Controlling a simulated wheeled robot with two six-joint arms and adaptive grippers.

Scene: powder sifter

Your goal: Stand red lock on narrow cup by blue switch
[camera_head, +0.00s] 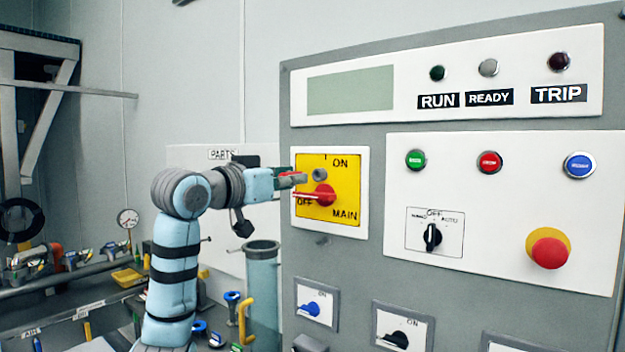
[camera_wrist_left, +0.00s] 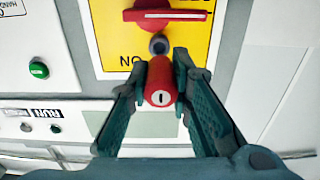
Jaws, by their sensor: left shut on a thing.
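My left gripper (camera_head: 291,180) is at the upper left of the cabinet front, beside the yellow MAIN switch plate (camera_head: 340,207). In the left wrist view its two fingers (camera_wrist_left: 160,88) are closed on the red lock (camera_wrist_left: 160,82), whose round end with a keyhole faces the camera. In the head view only a bit of red shows between the fingers. A grey round peg (camera_wrist_left: 159,45) on the plate is just beyond the lock; I cannot tell whether they touch. The blue switch (camera_head: 313,308) is low on the cabinet. I cannot make out the narrow cup for sure.
A grey block (camera_head: 310,343) is cut off below the blue switch. The red MAIN handle (camera_head: 322,195) sticks out near my gripper. A black switch (camera_head: 397,339) is right of the blue one. A clear cylinder (camera_head: 262,290) stands left of the cabinet, with a cluttered bench (camera_head: 60,290) farther left.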

